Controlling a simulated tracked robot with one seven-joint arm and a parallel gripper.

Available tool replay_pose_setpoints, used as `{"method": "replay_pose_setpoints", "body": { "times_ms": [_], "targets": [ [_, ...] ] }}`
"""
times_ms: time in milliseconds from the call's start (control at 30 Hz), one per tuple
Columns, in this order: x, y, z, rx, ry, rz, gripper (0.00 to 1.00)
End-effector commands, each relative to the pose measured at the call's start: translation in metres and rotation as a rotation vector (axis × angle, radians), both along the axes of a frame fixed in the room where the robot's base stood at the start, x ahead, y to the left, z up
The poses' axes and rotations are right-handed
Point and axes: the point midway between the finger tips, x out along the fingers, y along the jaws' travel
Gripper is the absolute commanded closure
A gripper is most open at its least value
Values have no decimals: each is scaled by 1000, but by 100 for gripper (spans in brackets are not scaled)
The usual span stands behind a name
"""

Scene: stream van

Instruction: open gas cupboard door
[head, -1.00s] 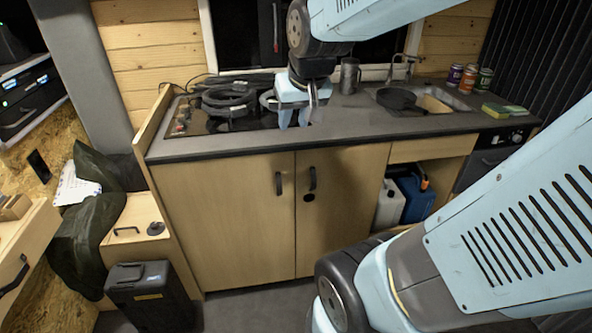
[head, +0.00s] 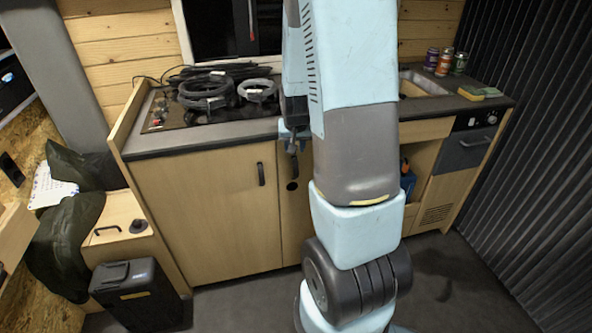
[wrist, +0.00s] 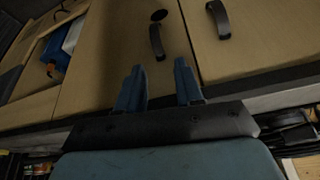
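The kitchen unit has two light wood doors side by side, both closed. I cannot tell which one is the gas cupboard door. The left door (head: 205,215) has a dark upright handle (head: 261,174), which also shows in the wrist view (wrist: 218,20). The right door (wrist: 110,55) has a dark handle (wrist: 156,42) and a round black fitting (head: 292,186); my arm covers much of it in the head view. My gripper (wrist: 160,86) is open and empty. Its fingers point toward the right door's handle, apart from it. In the head view, my gripper (head: 293,136) is by the counter's front edge.
The dark counter (head: 210,142) overhangs the doors and carries coiled hoses (head: 205,92). An open bay with a blue container (head: 407,180) lies right of the doors. A black bin (head: 137,292) stands at the floor's left. The floor before the left door is clear.

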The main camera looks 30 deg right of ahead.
Motion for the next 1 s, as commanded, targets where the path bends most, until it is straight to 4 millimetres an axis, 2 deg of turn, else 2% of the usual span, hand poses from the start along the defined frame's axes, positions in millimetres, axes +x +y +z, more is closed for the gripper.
{"method": "replay_pose_setpoints", "body": {
  "times_ms": [100,367,1000],
  "targets": [
    [1,-7,-13,-5,6,-15,64],
    [5,-12,-28,-8,8,-21,64],
    [31,-26,-100,-6,9,-21,64]
  ]
}}
